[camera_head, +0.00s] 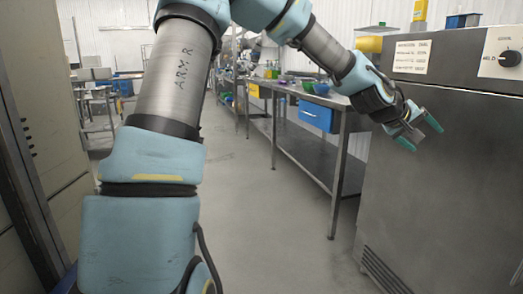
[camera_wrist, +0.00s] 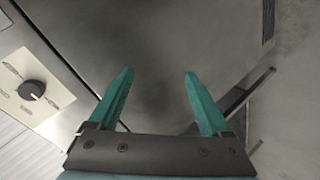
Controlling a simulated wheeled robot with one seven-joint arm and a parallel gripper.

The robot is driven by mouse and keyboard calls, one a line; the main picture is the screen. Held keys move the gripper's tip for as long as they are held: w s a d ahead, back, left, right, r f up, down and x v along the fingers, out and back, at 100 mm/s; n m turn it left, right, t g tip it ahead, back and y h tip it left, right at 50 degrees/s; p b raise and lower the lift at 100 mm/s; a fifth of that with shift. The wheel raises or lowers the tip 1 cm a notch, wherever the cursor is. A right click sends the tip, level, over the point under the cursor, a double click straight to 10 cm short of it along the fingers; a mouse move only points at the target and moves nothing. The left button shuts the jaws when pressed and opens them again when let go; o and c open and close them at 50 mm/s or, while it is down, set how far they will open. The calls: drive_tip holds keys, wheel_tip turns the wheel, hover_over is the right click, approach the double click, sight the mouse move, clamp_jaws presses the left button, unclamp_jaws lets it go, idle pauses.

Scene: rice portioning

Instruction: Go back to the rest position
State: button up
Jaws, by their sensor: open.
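My gripper (camera_head: 420,135) is at the right in the head view, in front of the grey metal machine (camera_head: 445,190). Its two green fingers are apart, with nothing between them. In the wrist view my gripper (camera_wrist: 158,95) also shows open and empty, and the machine's flat metal surface (camera_wrist: 150,45) lies beyond the fingers. I cannot tell the exact gap between the fingers and the machine. My arm crosses the left and top of the head view.
The machine has a dial (camera_head: 509,58) at its upper right. A long metal worktable (camera_head: 325,98) with a blue drawer (camera_head: 316,116) stands left of it, holding several small items. A beige cabinet (camera_head: 50,110) stands at the far left. The grey floor (camera_head: 240,190) between is clear.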

drive_tip(key=w+a+f+y, duration=0.1)
drive_tip(key=a+f+y, duration=0.45)
drive_tip(key=a, duration=0.85)
drive_tip(key=w+a+f+y, duration=0.1)
drive_tip(key=a+f+y, duration=0.1)
drive_tip(key=a+f, duration=0.9)
drive_tip(key=s+a+r+g+y, duration=0.1)
drive_tip(key=s+a+y, duration=0.25)
drive_tip(key=a, duration=1.35)
drive_tip(key=s+a+n+g, duration=0.1)
drive_tip(key=s+a, duration=0.6)
drive_tip(key=a, duration=0.1)
wheel_tip(320, 180, up, 15)
drive_tip(key=p, duration=1.6)
drive_tip(key=shift+w+d+r, duration=0.15)
drive_tip(key=shift+d+r, duration=0.05)
drive_tip(key=shift+d, duration=0.1)
